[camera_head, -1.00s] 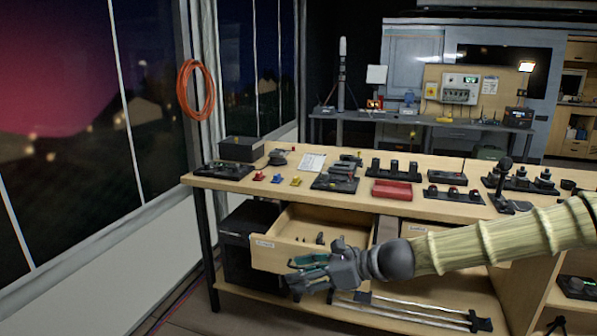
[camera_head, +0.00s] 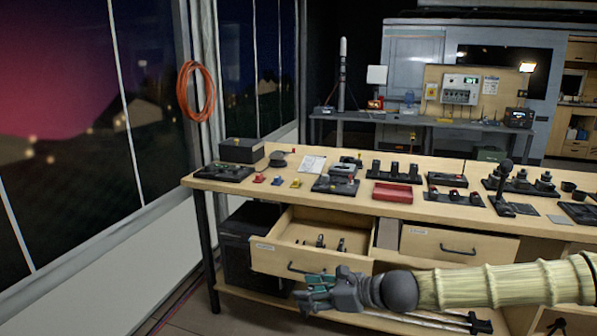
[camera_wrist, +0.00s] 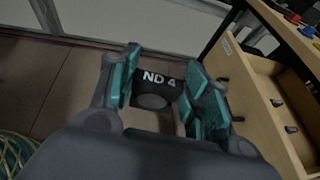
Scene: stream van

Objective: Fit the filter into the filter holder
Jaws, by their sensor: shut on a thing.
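My gripper (camera_head: 314,291) is in front of and below the front edge of an open drawer, clear of the floor. In the wrist view, my gripper (camera_wrist: 163,88) has its teal-padded fingers shut on a dark filter (camera_wrist: 158,86) marked "ND 4" in white. A rounded grey patch shows on the filter's lower part. In the head view the filter is too small to make out. Several black stands and holders are on the bench; I cannot tell which is the filter holder.
The open wooden drawer (camera_head: 310,259) holds a few small dark items. The bench top (camera_head: 225,184) is crowded with black stands, a red tray (camera_head: 392,192) and coloured pieces. A closed drawer (camera_head: 459,244) is to the right. Clear floor lies left of the bench.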

